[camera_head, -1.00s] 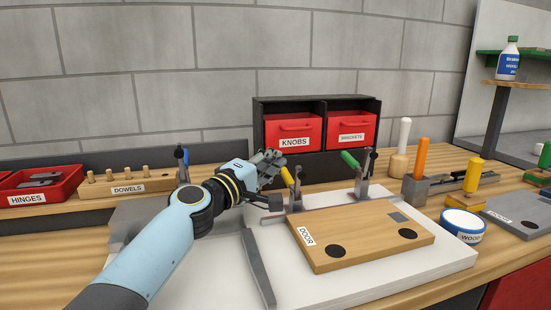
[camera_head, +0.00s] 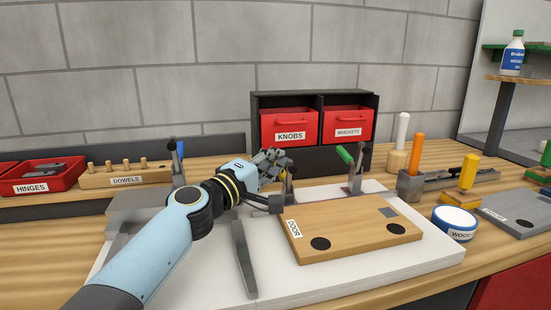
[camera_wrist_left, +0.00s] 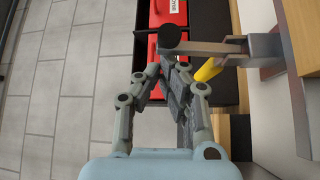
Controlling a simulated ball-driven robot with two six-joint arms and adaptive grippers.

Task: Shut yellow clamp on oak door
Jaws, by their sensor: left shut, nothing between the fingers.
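The oak door (camera_head: 355,234) lies flat on the white board, labelled DOOR, with two dark round spots. The yellow clamp stands at the door's back left. My left gripper (camera_head: 275,160) is in front of most of the clamp in the head view. In the left wrist view my left gripper (camera_wrist_left: 176,72) is shut and empty, with the yellow handle (camera_wrist_left: 208,70) just right of its fingers. The clamp's metal arm (camera_wrist_left: 205,47) ends in a dark round pad (camera_wrist_left: 167,37). Whether fingers and handle touch, I cannot tell. My right gripper is not in view.
A green-handled clamp (camera_head: 345,154) stands at the door's back edge. Red KNOBS (camera_head: 289,126) and BRACKETS (camera_head: 347,124) drawers are behind. A dowel block (camera_head: 125,178) is at left. A blue-rimmed tin (camera_head: 462,222) and a grey door (camera_head: 522,212) are at right.

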